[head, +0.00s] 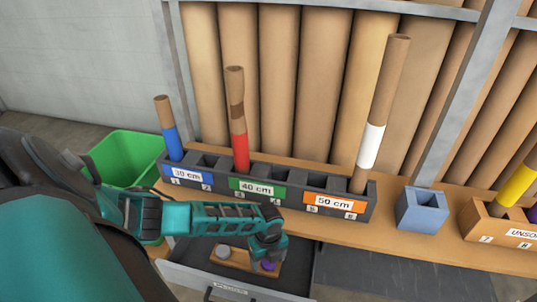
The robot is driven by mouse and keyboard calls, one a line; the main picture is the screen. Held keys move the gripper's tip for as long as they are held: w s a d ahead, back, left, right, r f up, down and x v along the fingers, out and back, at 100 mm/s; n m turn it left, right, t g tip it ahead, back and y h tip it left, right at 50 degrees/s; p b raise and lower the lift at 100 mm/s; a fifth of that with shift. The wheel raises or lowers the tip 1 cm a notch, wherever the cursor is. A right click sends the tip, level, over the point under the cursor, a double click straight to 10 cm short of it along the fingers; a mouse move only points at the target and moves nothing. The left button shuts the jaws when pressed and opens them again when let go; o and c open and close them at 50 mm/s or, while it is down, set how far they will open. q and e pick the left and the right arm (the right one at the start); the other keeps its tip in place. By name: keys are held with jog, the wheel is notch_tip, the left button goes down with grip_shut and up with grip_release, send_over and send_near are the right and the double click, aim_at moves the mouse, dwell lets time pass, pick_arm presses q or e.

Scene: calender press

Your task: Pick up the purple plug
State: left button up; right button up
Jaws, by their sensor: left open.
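The purple plug (268,266) sits on a small wooden board (240,261) inside an open grey drawer (204,280). It is partly hidden by my left gripper (266,258), which points down directly over it. The left gripper is open, but its fingertips are small and partly hidden, so I cannot tell whether they are around the plug or just above it. My right gripper is not in view.
A grey plug (222,253) sits on the board's left. Behind the drawer, a dark rack (285,205) holds several upright tubes. A blue square holder (421,210) and a wooden box (490,222) stand to the right. A green bin (122,150) is at left.

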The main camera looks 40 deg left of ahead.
pick_arm(q)
jog(key=c, duration=1.1)
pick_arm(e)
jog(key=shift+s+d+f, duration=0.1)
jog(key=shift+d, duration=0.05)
pick_arm(q)
jog(key=shift+r, duration=0.1)
jog(key=shift+r+p, duration=0.35)
jog(key=shift+r, duration=0.1)
notch_tip(320, 180, up, 7)
jog(key=p, duration=0.3)
jog(key=shift+a+p, duration=0.1)
jog(key=shift+p, duration=0.25)
jog(key=shift+r+p, duration=2.25)
jog(key=shift+r, duration=3.8)
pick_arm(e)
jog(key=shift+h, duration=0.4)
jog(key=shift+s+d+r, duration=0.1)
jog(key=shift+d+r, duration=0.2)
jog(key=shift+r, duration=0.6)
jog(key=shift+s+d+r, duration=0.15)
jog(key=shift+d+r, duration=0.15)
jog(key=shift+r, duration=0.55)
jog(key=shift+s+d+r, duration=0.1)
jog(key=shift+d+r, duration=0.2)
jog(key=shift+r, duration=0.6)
